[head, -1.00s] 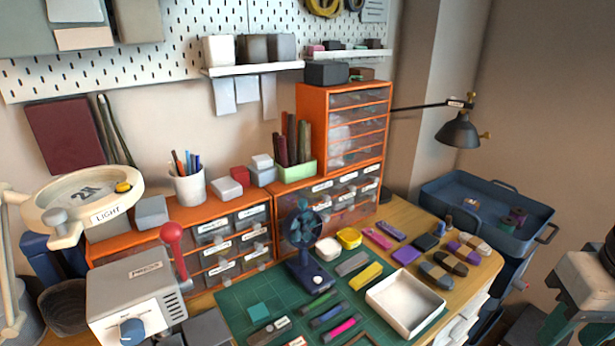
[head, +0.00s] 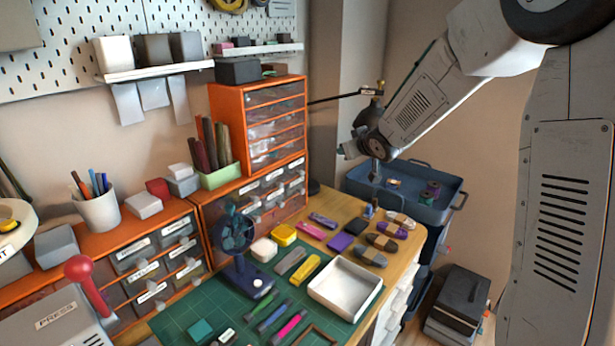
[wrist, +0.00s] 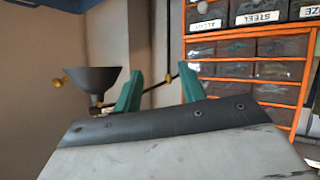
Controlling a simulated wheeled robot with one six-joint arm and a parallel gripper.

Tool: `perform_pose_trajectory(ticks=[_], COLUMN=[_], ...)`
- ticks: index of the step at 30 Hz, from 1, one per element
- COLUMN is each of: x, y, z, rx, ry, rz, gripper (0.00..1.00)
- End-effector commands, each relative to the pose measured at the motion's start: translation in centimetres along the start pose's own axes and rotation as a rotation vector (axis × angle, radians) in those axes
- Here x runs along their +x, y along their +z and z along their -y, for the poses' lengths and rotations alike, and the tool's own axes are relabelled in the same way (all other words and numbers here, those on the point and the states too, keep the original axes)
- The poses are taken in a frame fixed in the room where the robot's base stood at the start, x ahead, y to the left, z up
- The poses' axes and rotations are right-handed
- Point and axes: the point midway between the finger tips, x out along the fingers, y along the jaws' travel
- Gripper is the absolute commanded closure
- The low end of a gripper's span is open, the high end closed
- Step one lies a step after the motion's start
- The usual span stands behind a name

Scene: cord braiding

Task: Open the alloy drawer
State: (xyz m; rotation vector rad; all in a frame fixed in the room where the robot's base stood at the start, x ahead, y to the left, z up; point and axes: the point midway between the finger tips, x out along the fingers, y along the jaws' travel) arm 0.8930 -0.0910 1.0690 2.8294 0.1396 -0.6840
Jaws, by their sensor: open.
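The alloy drawer (wrist: 208,11) is at the top edge of the wrist view, which appears upside down. Its white label seems to read ALLOY, and it sits beside a drawer labelled STEEL. It looks closed, though part of it is cut off. In the head view the labelled drawers of the orange cabinet (head: 196,221) are too small to read surely. My gripper (wrist: 161,90) shows two teal fingers, apart with nothing between them. It is away from the drawers, and the head view shows my wrist by the lamp, right of the cabinet.
A black lamp (wrist: 92,80) hangs close to my gripper. The orange drawer tower (head: 258,122) stands above the labelled drawers. A blue fan (head: 236,235), white tray (head: 345,287) and several small blocks occupy the bench. A blue bin (head: 462,190) stands at the right.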

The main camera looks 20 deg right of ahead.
Motion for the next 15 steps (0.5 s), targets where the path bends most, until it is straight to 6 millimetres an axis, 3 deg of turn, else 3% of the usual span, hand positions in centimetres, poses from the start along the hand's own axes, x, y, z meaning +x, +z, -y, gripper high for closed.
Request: perform_pose_trajectory(ticks=[1,6,10,15], x=[2.8,9.6,12.5,13.9], y=[0.8,2.9,5.3,7.8], z=[0.2,2.2,4.0,5.5], rx=[-0.006,-0.006,0.019,0.058], ry=[-0.04,-0.215,-0.35,-0.472], rz=[-0.048,-0.252,-0.38,-0.485], gripper=[0.59,0.59,0.59,0.59])
